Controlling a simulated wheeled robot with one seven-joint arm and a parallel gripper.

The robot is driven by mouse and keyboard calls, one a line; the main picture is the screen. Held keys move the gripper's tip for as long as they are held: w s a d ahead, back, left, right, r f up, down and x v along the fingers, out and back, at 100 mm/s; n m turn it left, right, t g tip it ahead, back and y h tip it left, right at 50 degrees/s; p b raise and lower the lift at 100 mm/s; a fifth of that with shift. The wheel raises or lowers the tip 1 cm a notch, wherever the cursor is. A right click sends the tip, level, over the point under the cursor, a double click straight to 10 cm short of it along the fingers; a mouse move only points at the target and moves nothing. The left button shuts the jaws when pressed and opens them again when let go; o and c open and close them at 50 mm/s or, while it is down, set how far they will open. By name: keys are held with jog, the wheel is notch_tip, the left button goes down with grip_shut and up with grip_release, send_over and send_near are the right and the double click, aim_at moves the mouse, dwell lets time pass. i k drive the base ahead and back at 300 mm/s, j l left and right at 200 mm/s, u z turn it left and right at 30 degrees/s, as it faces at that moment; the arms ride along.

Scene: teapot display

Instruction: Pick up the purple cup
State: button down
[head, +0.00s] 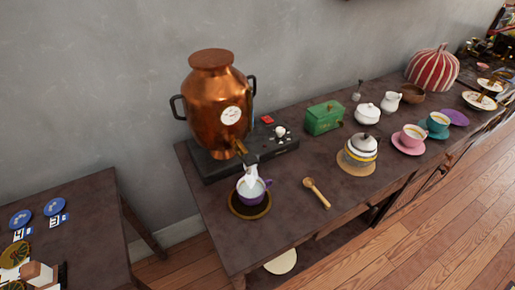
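The purple cup (251,195) stands upright on a dark round coaster (235,209) near the front left of the dark table. Its handle points to the right. My gripper is not in view.
Right of the cup lie a wooden spoon (317,193) and a white kettle (361,150) on a round mat. A green box (323,118), a pink cup (412,136) and a teal cup (437,123) stand farther right. The table's front edge is close to the coaster.

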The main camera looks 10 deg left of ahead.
aim_at(249, 195)
jog(key=j, duration=1.5)
jog(key=z, duration=0.05)
